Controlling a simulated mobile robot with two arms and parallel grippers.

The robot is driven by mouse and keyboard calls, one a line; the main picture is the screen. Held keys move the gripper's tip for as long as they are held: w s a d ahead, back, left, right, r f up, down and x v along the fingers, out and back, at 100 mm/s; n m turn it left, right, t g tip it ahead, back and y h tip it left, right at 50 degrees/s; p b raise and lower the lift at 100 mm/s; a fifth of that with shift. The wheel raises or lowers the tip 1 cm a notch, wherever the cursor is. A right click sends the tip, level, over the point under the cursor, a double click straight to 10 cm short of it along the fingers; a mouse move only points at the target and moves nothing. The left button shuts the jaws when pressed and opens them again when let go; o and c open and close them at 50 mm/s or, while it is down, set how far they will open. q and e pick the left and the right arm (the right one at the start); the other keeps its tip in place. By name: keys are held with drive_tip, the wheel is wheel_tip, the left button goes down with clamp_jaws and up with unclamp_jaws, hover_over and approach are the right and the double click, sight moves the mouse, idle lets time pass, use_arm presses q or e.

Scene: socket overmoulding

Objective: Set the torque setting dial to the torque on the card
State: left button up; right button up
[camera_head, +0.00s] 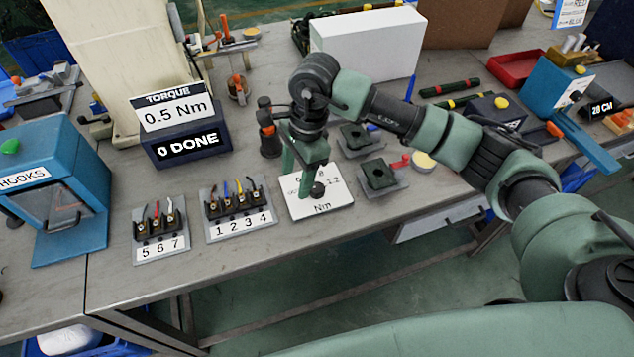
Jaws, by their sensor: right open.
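The torque card (175,112) stands at the left back of the bench and reads "TORQUE 0.5 Nm". The white dial plate (329,196) lies near the bench's front edge, marked "Nm", with "1.2" and part of an "8" showing. A dark round knob (317,190) sits on it. My right gripper (306,180) points down over the plate, open, its fingers close around or beside the knob; contact cannot be told. The gripper hides much of the scale, and the dial's pointer cannot be read. My left gripper is not in view.
A dark box reading "0 DONE" (188,146) is under the card. Terminal blocks numbered 1 to 4 (240,229) and 5 to 7 (161,249) lie left of the plate. Two dark sockets on grey plates (396,188) lie right. A blue HOOKS box (85,160) stands far left.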

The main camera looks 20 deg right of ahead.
drive_tip(key=h, duration=0.2)
hover_over(317, 187)
drive_tip(key=shift+r, duration=0.25)
drive_tip(key=shift+d+f, duration=0.15)
drive_tip(key=shift+f, duration=0.2)
wheel_tip(317, 187, down, 7)
drive_tip(key=shift+r+p, duration=0.1)
drive_tip(key=shift+p, duration=0.55)
clamp_jaws()
